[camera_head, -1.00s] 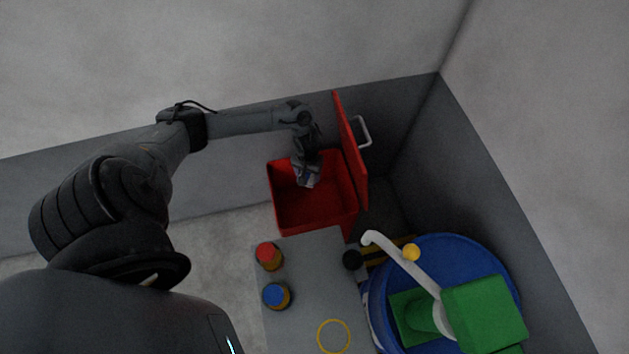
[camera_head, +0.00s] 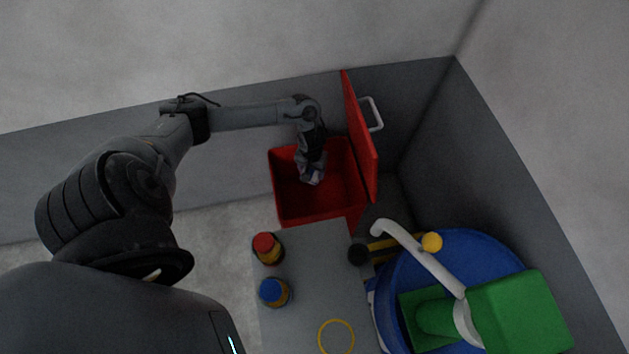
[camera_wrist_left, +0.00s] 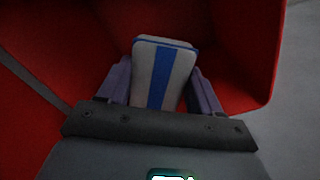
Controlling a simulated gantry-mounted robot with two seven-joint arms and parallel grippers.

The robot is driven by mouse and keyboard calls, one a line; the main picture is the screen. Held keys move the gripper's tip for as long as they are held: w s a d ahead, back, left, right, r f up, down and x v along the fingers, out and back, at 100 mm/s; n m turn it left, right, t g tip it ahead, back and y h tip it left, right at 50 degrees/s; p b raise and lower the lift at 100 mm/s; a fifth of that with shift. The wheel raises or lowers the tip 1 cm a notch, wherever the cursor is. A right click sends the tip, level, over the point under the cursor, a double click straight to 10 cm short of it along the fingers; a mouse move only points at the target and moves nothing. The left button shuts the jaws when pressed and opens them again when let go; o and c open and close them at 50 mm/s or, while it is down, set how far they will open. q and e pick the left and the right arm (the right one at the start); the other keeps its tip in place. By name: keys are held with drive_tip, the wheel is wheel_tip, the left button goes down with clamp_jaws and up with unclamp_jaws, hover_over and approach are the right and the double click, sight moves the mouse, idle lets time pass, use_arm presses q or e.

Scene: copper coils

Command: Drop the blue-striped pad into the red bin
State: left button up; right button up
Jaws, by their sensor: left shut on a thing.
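The blue-striped pad (camera_wrist_left: 140,70) is white with a blue stripe down its middle. My left gripper (camera_wrist_left: 158,85) is shut on it, with one finger at each side in the left wrist view. In the head view the left gripper (camera_head: 311,178) is over the open red bin (camera_head: 357,200), and only a small part of the pad shows. Red bin walls (camera_wrist_left: 235,50) surround the pad in the left wrist view. The bin's red lid (camera_head: 362,135) stands upright at the right. My right gripper is not in view.
A grey table (camera_head: 312,280) in front of the bin holds a red-capped bottle (camera_head: 267,249), a blue-capped bottle (camera_head: 273,292) and a yellow ring (camera_head: 336,337). A blue drum (camera_head: 395,290) with a green block (camera_head: 520,315) and a white curved handle (camera_head: 420,257) stands at the right.

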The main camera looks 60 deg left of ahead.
use_arm(q)
drive_tip(key=o, duration=1.2)
drive_tip(key=shift+c, duration=0.2)
drive_tip(key=shift+r+p, duration=0.35)
drive_tip(key=shift+r, duration=0.15)
wheel_tip(320, 180, up, 10)
drive_tip(key=p, duration=0.5)
drive_tip(key=shift+f, duration=0.1)
